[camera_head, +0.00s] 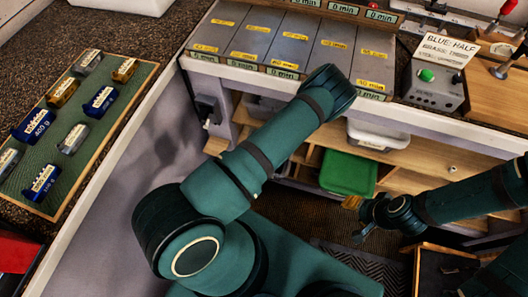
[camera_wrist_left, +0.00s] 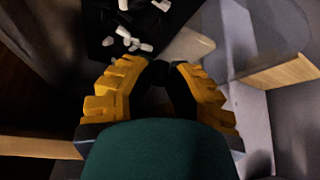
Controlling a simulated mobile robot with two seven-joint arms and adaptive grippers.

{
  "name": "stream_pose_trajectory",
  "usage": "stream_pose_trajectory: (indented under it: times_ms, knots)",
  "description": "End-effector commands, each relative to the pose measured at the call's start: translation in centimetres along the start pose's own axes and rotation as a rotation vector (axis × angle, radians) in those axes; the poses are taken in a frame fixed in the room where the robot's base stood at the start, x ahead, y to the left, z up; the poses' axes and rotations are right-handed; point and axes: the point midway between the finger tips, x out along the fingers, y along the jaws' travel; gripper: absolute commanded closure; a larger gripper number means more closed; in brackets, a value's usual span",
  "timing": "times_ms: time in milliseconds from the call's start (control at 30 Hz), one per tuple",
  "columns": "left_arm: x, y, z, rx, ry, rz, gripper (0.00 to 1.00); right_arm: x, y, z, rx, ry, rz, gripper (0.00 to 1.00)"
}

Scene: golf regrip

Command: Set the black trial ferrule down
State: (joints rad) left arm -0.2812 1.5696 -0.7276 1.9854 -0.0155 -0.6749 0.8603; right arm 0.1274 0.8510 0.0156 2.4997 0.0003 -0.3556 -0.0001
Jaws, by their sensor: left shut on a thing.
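In the left wrist view my left gripper (camera_wrist_left: 167,76) has its yellow ridged fingers closed in on a small black piece (camera_wrist_left: 160,72), which looks like the black trial ferrule. Its outline is dark and hard to make out. In the head view my left arm reaches up and right towards the bench front, and its gripper is hidden behind the arm.
A black surface with loose white pieces (camera_wrist_left: 130,42) lies beyond the left fingertips. Grey panels with yellow labels (camera_head: 290,40) line the bench. A control box (camera_head: 432,86) with a green button stands right. A green bin (camera_head: 348,172) sits below. A green tray (camera_head: 60,185) of labelled blocks lies left.

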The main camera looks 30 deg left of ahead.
Motion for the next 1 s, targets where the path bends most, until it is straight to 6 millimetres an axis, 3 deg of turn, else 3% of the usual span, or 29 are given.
stream_pose_trajectory:
  times_ms: [100,267,500,933,1000]
  knots:
    - [1.6,0.0,0.9,0.003,0.000,0.000,0.91,0.7,0.2,-0.1,0.000,0.003,0.000,0.53]
    - [2.4,0.0,1.3,0.003,0.001,0.000,0.91,0.8,0.3,-0.1,0.000,0.005,0.000,0.53]
    - [5.1,0.0,2.9,0.004,0.000,0.001,0.91,1.9,0.7,-0.2,-0.001,0.010,0.000,0.53]
    - [5.5,0.0,3.1,0.000,0.001,0.001,0.91,1.8,0.7,-0.2,-0.001,0.010,0.000,0.53]
    - [5.5,0.0,3.1,0.001,0.001,0.001,0.63,1.8,0.7,-0.2,-0.001,0.010,0.000,0.53]
